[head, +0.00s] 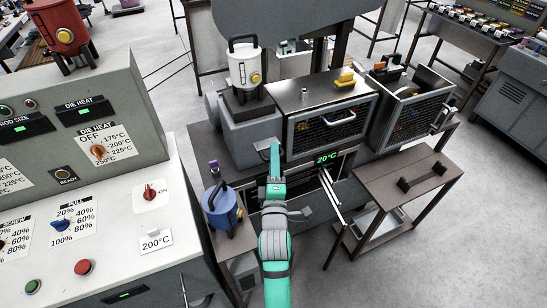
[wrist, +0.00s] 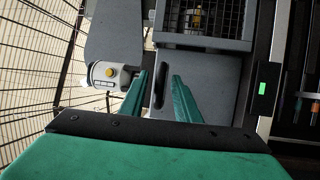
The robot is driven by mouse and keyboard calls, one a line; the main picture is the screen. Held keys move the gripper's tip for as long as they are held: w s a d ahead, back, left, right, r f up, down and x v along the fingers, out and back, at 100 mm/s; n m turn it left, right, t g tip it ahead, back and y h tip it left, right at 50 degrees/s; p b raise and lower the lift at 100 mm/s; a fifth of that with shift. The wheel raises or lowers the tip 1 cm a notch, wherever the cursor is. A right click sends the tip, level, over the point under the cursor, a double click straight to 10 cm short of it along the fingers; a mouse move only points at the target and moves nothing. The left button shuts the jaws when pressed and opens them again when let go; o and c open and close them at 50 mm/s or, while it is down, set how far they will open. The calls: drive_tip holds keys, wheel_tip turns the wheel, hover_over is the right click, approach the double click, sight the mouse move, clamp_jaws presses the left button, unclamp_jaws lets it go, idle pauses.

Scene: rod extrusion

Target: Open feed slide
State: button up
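My gripper (head: 275,150) reaches up to the front of the grey extruder machine, below the white canister (head: 242,68). A small light grey plate (head: 265,143) juts out at its fingertips; it may be the feed slide, but I cannot be sure. In the wrist view my gripper (wrist: 160,76) has its two green fingers apart. A dark upright slot or handle (wrist: 158,88) shows between them, in front of a grey panel (wrist: 212,85). I see nothing clamped. Whether the fingers touch the plate cannot be told.
A mesh-fronted box (head: 333,116) with a handle is right of my gripper, above a green 20°C display (head: 326,159). A blue canister (head: 221,207) stands to the lower left. The control console (head: 85,170) fills the left. A brown side table (head: 410,178) stands right.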

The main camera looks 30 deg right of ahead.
drive_tip(key=shift+s+a, duration=0.1)
drive_tip(key=v, duration=1)
drive_tip(key=shift+s, duration=0.3)
drive_tip(key=shift+f, duration=0.1)
drive_tip(key=s+a+f+m+g+y, duration=0.1)
drive_tip(key=s+a+f+m+y, duration=0.4)
drive_tip(key=s+a, duration=0.45)
drive_tip(key=s+a+f+m+y, duration=0.2)
drive_tip(key=s+a+f, duration=0.55)
drive_tip(key=s, duration=0.25)
drive_tip(key=s+a+m+g+y, duration=0.1)
drive_tip(key=s+a+m, duration=0.2)
drive_tip(key=s, duration=0.6)
drive_tip(key=shift+a+r+m+y, duration=0.3)
drive_tip(key=shift+a+m, duration=0.05)
drive_tip(key=shift+m, duration=0.65)
